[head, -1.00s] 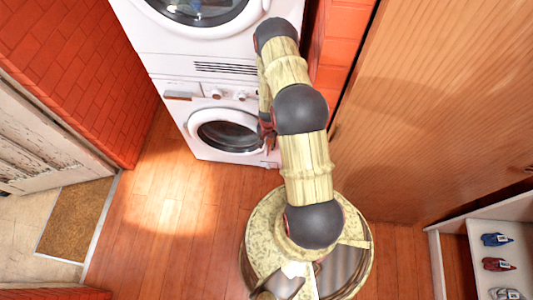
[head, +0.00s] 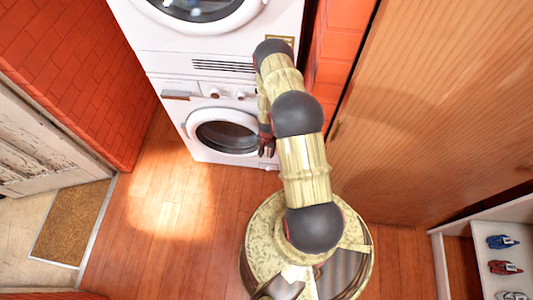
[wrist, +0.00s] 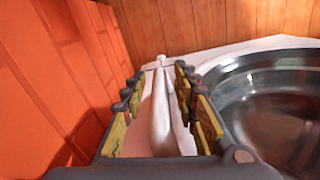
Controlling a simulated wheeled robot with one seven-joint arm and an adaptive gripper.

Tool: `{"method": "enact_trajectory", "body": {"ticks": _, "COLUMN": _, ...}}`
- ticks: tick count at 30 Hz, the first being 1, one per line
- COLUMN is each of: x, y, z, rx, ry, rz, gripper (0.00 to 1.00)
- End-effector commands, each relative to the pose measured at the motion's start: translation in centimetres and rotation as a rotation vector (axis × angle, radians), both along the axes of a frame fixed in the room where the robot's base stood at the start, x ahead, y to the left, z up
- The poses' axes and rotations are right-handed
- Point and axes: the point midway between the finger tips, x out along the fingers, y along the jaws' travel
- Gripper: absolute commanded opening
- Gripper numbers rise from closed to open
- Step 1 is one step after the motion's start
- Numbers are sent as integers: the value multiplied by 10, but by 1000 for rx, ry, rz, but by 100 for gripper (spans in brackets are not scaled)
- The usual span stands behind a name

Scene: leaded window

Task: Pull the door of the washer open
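The washer (head: 210,162) is the lower white machine of a stack. Its round door (head: 226,137), with dark glass and a white rim, looks closed in the head view. My gripper (head: 267,153) is at the right edge of this door, pointing down. In the wrist view my gripper (wrist: 158,95) is open, its two fingers on either side of a narrow white part at the door's edge (wrist: 161,110). I cannot tell whether they touch it. The door glass (wrist: 275,100) fills the right side. The head view hides the door's right edge behind my gripper.
A second white machine (head: 215,45) sits on top of the washer. A red brick wall (wrist: 45,85) is close to the left of my gripper in the wrist view. A wooden panel (head: 430,100) stands at right. The floor (head: 165,220) before the washer is clear.

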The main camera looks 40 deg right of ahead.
Motion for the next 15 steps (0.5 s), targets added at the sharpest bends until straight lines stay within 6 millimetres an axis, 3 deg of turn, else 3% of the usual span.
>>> {"method": "enact_trajectory", "body": {"ticks": 15, "x": 0, "y": 0, "z": 0, "rx": 0, "ry": 0, "rz": 0, "gripper": 0}}
